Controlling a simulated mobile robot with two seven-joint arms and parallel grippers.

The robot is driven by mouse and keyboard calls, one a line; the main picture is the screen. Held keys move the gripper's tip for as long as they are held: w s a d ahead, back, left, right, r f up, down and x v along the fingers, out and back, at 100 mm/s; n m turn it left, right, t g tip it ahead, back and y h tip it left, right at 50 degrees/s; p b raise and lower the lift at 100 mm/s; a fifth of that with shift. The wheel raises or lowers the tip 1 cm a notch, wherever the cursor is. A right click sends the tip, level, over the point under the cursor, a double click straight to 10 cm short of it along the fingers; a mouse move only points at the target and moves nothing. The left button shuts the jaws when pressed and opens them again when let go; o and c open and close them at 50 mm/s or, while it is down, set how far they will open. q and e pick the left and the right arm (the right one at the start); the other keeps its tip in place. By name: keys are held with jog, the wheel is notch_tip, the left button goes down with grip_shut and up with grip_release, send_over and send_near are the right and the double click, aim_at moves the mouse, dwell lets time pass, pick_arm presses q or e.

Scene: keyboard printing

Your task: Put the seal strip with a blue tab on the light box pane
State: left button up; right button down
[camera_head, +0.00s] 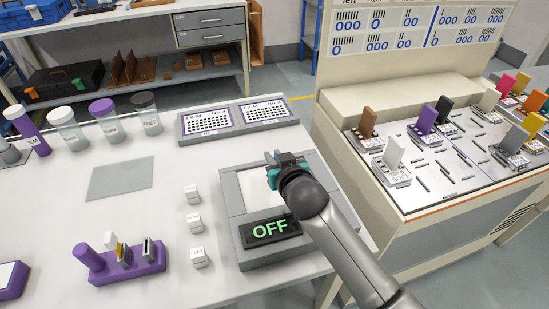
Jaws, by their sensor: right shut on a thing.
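The light box (247,250) is a grey frame at the table's right edge, with a dark sign reading OFF in green. Its white pane (237,201) is partly hidden by my right arm. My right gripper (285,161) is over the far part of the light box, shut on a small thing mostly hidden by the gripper. I cannot make out a strip or a blue tab there, nor whether it touches the pane. My left gripper is not in view.
A purple rack (149,267) with upright pieces stands front left. Several small white labelled blocks (194,221) stand left of the light box. Film trays (208,122) lie behind it. A flat grey plate (120,178) and jars (105,120) are further left. A cream machine (345,100) stands right.

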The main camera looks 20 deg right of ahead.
jog(key=c, duration=1.3)
grip_release()
jog(key=shift+f, duration=0.15)
jog(key=o, duration=0.4)
jog(key=shift+o, duration=0.2)
jog(key=shift+r, duration=0.3)
jog(key=p+v, duration=0.2)
jog(key=v, duration=0.9)
jog(key=shift+s+p, duration=0.4)
jog(key=shift+r, duration=0.15)
